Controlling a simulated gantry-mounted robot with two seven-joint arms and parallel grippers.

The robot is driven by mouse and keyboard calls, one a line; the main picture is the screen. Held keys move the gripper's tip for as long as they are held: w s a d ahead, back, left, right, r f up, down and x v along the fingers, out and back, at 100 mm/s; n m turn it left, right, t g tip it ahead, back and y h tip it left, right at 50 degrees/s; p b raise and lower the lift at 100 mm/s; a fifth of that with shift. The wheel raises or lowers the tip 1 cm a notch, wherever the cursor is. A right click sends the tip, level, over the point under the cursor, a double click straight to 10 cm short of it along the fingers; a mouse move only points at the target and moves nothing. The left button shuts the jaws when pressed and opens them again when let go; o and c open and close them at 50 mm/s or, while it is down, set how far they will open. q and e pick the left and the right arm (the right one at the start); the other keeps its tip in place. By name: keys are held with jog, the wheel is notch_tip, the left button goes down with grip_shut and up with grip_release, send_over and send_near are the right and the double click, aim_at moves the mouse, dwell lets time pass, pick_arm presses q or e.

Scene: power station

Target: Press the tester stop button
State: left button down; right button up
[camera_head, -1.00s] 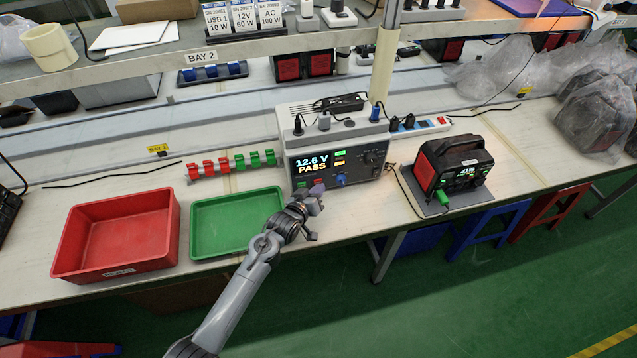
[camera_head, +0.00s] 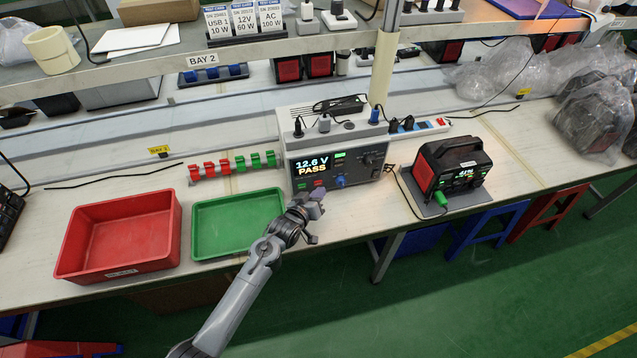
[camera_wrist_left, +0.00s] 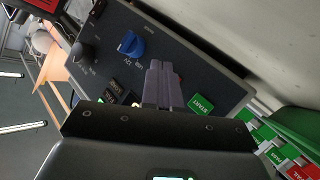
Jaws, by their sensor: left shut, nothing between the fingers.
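The grey tester (camera_head: 370,158) stands on the bench, its screen (camera_head: 312,166) reading "12.6 V PASS". A green lamp is lit beside the screen. A red button (camera_head: 318,182), which looks like the stop button, sits low on the front panel, right of a green button (camera_head: 302,186). My left gripper (camera_head: 316,195) is shut and empty, its tips just in front of and below the red button; contact is not clear. In the left wrist view the shut fingers (camera_wrist_left: 160,82) point at the panel beside the green START button (camera_wrist_left: 202,104) and hide the stop button. My right gripper is not in view.
A green tray (camera_head: 235,250) and a red bin (camera_head: 170,235) lie left of the tester. A red-and-black power station (camera_head: 452,165) stands to the right, cabled to the tester. A blue knob (camera_head: 340,182) is right of the red button. A shelf overhangs the bench behind.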

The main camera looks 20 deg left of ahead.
pick_arm(q)
jog(key=shift+s+d+r+p, duration=0.1)
jog(key=shift+s+d+p, duration=0.25)
jog(key=shift+p, duration=0.1)
jog(key=s+d+p, duration=0.2)
jog(key=shift+s, duration=0.4)
jog(key=shift+s+d+p, duration=0.45)
jog(key=shift+s+p, duration=0.2)
